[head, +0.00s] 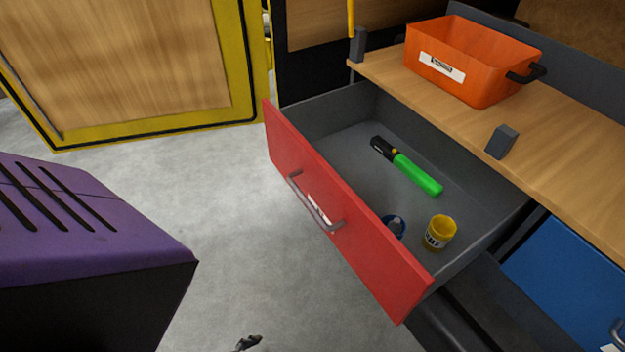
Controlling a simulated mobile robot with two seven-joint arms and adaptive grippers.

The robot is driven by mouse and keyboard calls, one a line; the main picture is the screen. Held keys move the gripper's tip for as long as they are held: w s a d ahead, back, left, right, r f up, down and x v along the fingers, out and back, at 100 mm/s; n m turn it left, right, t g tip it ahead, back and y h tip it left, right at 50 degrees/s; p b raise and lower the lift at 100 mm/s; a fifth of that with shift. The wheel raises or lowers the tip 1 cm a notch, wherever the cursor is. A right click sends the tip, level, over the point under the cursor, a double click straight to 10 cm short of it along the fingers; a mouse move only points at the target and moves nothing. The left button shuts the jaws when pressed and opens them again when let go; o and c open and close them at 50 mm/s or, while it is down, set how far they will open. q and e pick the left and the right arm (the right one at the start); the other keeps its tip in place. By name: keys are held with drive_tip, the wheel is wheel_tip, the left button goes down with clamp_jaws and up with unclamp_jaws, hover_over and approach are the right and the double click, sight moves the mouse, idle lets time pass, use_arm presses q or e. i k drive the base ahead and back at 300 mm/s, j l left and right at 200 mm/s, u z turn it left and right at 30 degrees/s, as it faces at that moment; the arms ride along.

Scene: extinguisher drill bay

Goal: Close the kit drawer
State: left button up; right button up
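The kit drawer's red front (350,220) stands well out from the workbench in the head view, so the drawer is open. A grey bar handle (314,207) runs across the front. Inside the grey drawer lie a green and black cylinder (410,170), an upright yellow tub (440,232) and a small dark blue round item (395,226), partly hidden by the front. A small dark tip (248,343) at the bottom edge looks like part of my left gripper, apart from the handle. Its fingers are mostly cut off. My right gripper is not in view.
The wooden bench top (475,112) holds an orange bin (470,65) and a small dark block (502,141). A blue front (575,280) is at lower right. A purple slotted box (90,225) stands at left. Grey floor (225,215) before the drawer is clear.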

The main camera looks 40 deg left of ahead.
sight(319, 145)
drive_tip(key=i+u, duration=0.15)
drive_tip(key=u, duration=0.3)
drive_tip(key=i+l+u, duration=0.1)
drive_tip(key=u, duration=0.35)
drive_tip(key=i+l+u, duration=0.15)
drive_tip(key=u, duration=0.35)
drive_tip(key=i, duration=0.05)
